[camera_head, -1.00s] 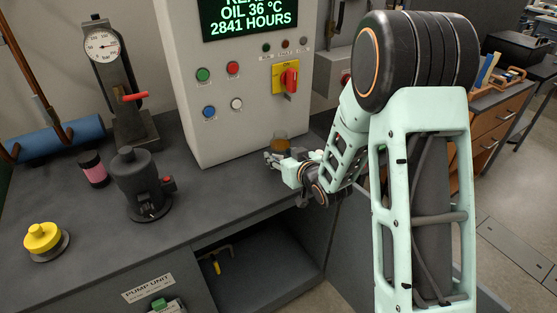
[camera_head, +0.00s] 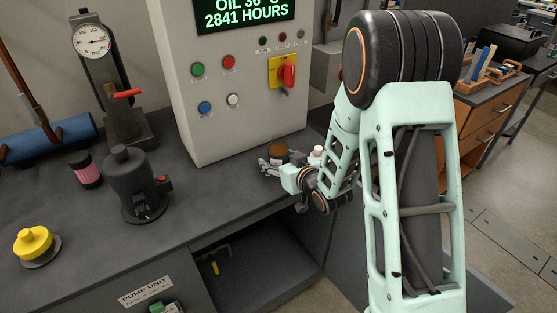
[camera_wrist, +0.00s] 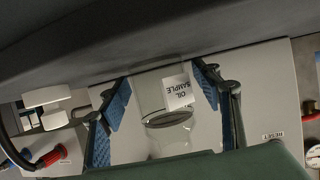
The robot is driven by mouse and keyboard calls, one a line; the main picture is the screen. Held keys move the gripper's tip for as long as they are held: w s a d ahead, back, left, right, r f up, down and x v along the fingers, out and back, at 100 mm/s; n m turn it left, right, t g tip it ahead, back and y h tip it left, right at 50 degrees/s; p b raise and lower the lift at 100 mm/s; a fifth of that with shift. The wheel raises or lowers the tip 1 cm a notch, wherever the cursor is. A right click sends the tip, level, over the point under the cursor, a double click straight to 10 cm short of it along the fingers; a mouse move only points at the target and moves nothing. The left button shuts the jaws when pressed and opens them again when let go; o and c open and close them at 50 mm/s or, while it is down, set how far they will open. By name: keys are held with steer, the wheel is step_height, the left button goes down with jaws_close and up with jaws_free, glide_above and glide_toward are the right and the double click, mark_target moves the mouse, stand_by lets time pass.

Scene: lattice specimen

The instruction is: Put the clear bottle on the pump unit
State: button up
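The clear bottle (camera_wrist: 152,95) shows in the wrist view between the blue finger pads of my gripper (camera_wrist: 162,90), with a white tag reading OIL SAMPLE. In the head view, the bottle (camera_head: 278,154) looks amber-brown and small at my gripper (camera_head: 282,164). My gripper appears shut on it, in front of the control cabinet; contact at the pads is hard to make out. The pump unit (camera_head: 195,289) is the grey bench with the PUMP UNIT label at its front. Its top (camera_head: 195,208) has clear room left of my gripper.
A dark grey motor-like fitting (camera_head: 138,185), a pink-banded jar (camera_head: 86,168), a yellow-capped fitting (camera_head: 35,243) and a gauge stand (camera_head: 108,80) stand on the left. The tall control cabinet (camera_head: 185,120) rises behind. An open recess (camera_head: 255,262) lies below the top.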

steer(key=shift+r, duration=0.1)
steer(key=shift+r+p, duration=0.2)
steer(key=shift+p, duration=0.1)
steer(key=v, duration=0.9)
steer(key=shift+s+d, duration=0.1)
steer(key=shift+s+r+p, duration=0.1)
steer(key=shift+r+p, duration=0.15)
steer(key=shift+p, duration=1.3)
steer(key=p+v, duration=0.1)
steer(key=p, duration=0.3)
steer(key=shift+s+d+r+p, duration=0.1)
steer(key=shift+s+d+p, duration=0.05)
steer(key=shift+s+p, duration=0.25)
steer(key=shift+s+d+p, duration=0.1)
steer(key=shift+s+p, duration=0.1)
steer(key=shift+p, duration=0.45)
